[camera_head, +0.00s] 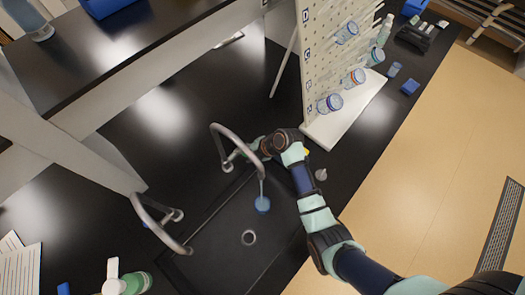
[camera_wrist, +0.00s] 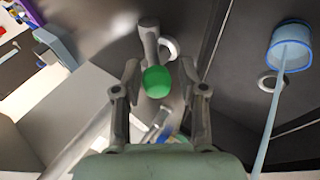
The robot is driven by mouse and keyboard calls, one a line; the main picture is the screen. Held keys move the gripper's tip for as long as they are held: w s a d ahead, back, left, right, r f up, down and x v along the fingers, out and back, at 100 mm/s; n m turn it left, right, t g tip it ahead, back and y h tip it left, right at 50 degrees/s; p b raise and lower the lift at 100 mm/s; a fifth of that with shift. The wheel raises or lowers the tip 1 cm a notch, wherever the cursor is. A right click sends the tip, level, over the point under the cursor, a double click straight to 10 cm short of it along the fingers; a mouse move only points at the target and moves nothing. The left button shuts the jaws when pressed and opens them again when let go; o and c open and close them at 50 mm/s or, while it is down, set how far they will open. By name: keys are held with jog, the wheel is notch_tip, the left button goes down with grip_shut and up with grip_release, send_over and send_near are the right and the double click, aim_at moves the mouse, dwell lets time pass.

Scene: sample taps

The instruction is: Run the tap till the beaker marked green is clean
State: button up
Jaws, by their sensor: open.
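A tap (camera_head: 232,140) with a curved metal spout stands behind the black sink, and a thin stream of water runs from it. The stream falls into a small beaker (camera_head: 262,205) in the sink; in the wrist view this beaker (camera_wrist: 292,50) has a blue rim, and I see no green mark on it. My gripper (camera_wrist: 158,68) is open, its two fingers on either side of a round green knob (camera_wrist: 157,81) by a grey metal fitting. I cannot tell whether the fingers touch the knob. In the head view my gripper (camera_head: 264,147) is beside the tap's base, partly hidden.
A second curved tap (camera_head: 160,226) stands to the left. The sink drain (camera_head: 249,237) is just below the beaker. A white pegboard rack (camera_head: 322,60) holding several beakers stands behind on the right. A green-and-white bottle (camera_head: 133,284) stands at the lower left.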

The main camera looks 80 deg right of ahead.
jog(key=w+d, duration=0.1)
jog(key=w+d+r+b, duration=0.1)
jog(key=w, duration=0.1)
jog(key=w+d+r, duration=0.1)
jog(key=shift+w+d+r+b, duration=0.1)
jog(key=shift+w+r+b, duration=0.15)
jog(key=shift+w+b, duration=0.15)
jog(key=p+v, duration=0.5)
jog(key=v, duration=0.2)
jog(key=shift+p, duration=0.3)
